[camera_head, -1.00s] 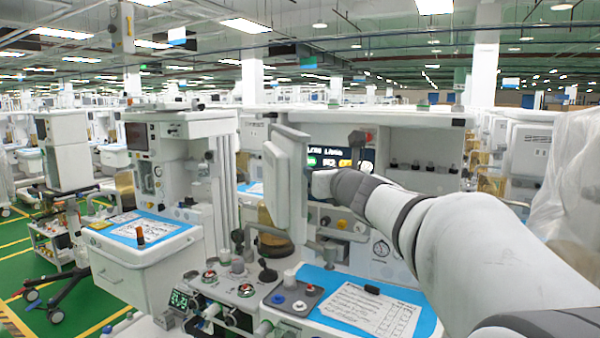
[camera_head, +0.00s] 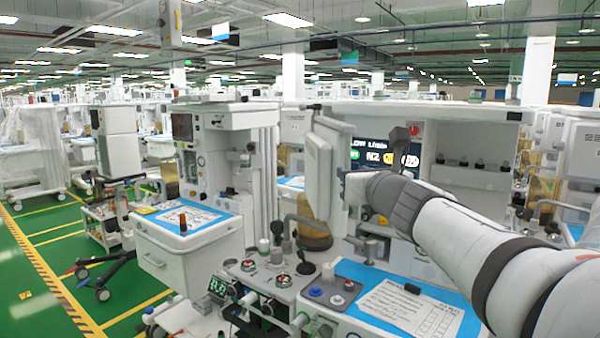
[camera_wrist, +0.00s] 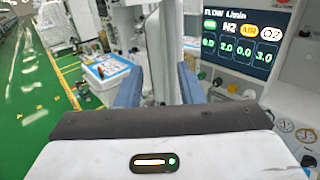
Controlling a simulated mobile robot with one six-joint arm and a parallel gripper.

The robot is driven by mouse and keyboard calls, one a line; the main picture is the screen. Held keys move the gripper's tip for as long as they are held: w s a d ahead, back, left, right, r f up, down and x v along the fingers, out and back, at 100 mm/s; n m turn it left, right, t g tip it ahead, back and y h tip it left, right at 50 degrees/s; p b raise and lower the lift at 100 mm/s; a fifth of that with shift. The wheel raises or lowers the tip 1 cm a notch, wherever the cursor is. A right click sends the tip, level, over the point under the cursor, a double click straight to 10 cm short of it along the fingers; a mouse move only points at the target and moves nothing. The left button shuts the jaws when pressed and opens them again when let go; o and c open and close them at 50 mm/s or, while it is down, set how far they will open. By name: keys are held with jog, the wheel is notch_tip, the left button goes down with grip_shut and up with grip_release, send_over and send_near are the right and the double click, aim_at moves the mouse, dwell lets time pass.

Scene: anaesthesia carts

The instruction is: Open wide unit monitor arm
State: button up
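The monitor arm's white upright panel (camera_head: 322,172) stands edge-on in front of the wide unit, left of its lit flow display (camera_head: 385,153). My gripper (camera_head: 346,186) reaches in from the right to the panel's right edge. In the wrist view, the two blue fingers of my gripper (camera_wrist: 158,88) stand apart, with the white panel (camera_wrist: 161,45) between them. Whether the fingers press on it cannot be told, since their tips and any contact are partly hidden. The display (camera_wrist: 240,38) also shows at the upper right of the wrist view.
Below is the unit's blue worktop with a paper sheet (camera_head: 409,306), knobs and a joystick. A second cart with a blue top (camera_head: 152,237) stands to the left. Green floor with yellow lines (camera_head: 38,270) is open at the far left.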

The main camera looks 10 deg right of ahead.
jog(key=shift+s+a, duration=0.2)
jog(key=shift+s, duration=0.15)
jog(key=shift+s, duration=0.1)
dwell(0.4)
